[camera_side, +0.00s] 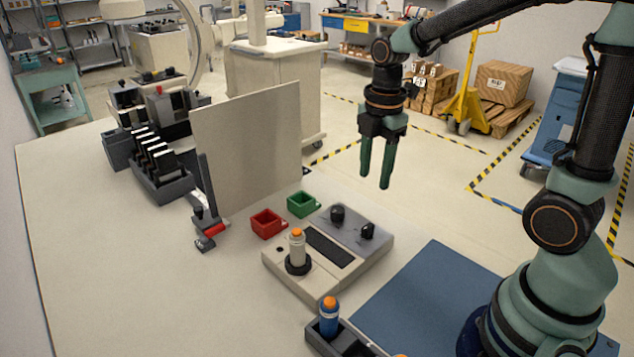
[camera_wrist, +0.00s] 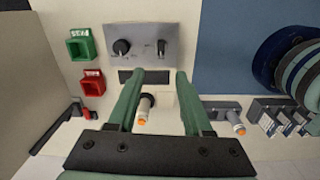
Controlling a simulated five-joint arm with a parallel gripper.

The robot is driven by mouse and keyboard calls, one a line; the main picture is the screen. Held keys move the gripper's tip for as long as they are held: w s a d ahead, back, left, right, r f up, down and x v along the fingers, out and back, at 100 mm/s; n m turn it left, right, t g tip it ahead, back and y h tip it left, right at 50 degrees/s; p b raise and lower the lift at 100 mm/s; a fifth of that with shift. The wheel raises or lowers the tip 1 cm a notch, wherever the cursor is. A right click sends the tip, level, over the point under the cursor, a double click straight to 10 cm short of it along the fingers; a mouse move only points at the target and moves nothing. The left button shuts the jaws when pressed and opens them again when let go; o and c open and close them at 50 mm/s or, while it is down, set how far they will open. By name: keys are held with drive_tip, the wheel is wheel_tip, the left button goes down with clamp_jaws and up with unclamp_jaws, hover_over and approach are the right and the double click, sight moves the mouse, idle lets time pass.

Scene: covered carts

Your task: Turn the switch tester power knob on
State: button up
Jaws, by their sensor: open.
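The switch tester (camera_side: 285,265) is a pale box with a grey sloped panel at its back, bearing two black knobs. One is a round knob (camera_side: 338,214); the other knob (camera_side: 368,231) has a narrow grip. In the wrist view the round knob (camera_wrist: 121,46) and narrow knob (camera_wrist: 161,47) show on the panel; I cannot read which is power. A white switch with an orange top (camera_side: 297,246) stands upright in a black ring on the tester. My gripper (camera_side: 375,178) is open, empty, pointing down, above the tester and apart from it.
A red bin (camera_side: 267,223) and a green bin (camera_side: 302,204) stand beside the tester. A blue orange-topped switch (camera_side: 329,315) stands in a dark rack at the front. A blue mat (camera_side: 425,300) lies clear at right. An upright grey panel (camera_side: 250,150) stands behind the bins.

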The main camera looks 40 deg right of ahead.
sight(368, 226)
drive_tip(key=shift+n, duration=0.6)
wheel_tip(368, 226, down, 13)
drive_tip(key=shift+w+d+r, duration=0.1)
clamp_jaws()
